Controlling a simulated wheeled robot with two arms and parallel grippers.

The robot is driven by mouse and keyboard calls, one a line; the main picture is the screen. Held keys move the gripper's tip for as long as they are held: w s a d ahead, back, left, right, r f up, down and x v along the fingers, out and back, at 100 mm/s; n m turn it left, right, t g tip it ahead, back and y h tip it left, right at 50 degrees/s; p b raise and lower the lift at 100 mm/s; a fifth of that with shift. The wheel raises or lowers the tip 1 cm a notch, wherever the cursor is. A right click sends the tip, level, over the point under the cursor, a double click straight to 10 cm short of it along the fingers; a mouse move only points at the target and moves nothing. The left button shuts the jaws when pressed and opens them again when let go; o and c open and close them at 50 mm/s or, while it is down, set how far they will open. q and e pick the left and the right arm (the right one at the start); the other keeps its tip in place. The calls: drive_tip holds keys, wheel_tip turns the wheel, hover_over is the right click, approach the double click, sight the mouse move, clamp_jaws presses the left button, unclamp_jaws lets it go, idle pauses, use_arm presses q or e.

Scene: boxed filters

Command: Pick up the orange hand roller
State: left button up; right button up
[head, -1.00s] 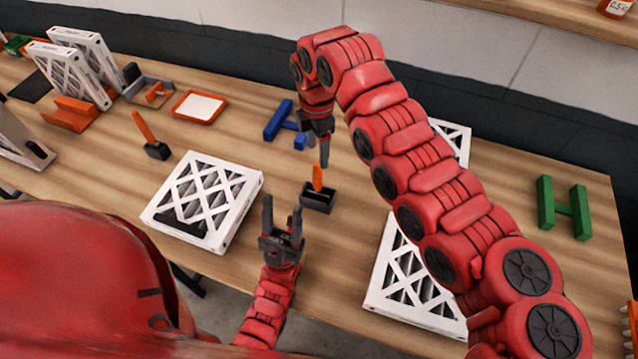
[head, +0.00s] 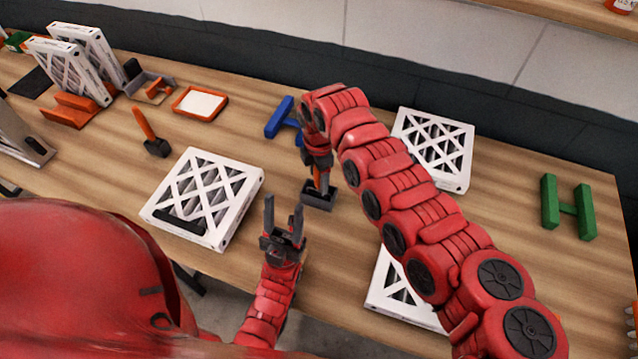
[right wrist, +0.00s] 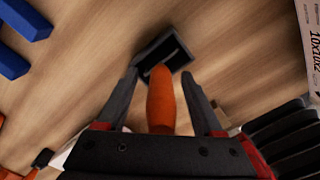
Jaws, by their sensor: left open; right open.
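An orange handle, seemingly the hand roller (right wrist: 161,105), stands upright in a small black holder (head: 318,202) near the table's middle. In the head view my right gripper (head: 319,186) is lowered over it and hides most of the handle. In the right wrist view the fingers of my right gripper (right wrist: 159,75) are open, one on each side of the handle. The holder (right wrist: 163,53) shows beyond the handle's end. I cannot tell if a finger touches the handle. My left gripper (head: 283,208) is open and empty, left of and nearer than the holder.
A white-framed filter (head: 205,190) lies left of the holder, others lie to the right. Another orange-handled tool (head: 146,128) stands farther left. A blue H-shaped block (head: 279,117) is behind my right gripper; a green one (head: 567,209) is far right.

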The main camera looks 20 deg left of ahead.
drive_tip(key=shift+r, duration=0.1)
drive_tip(key=shift+c, duration=0.8)
clamp_jaws()
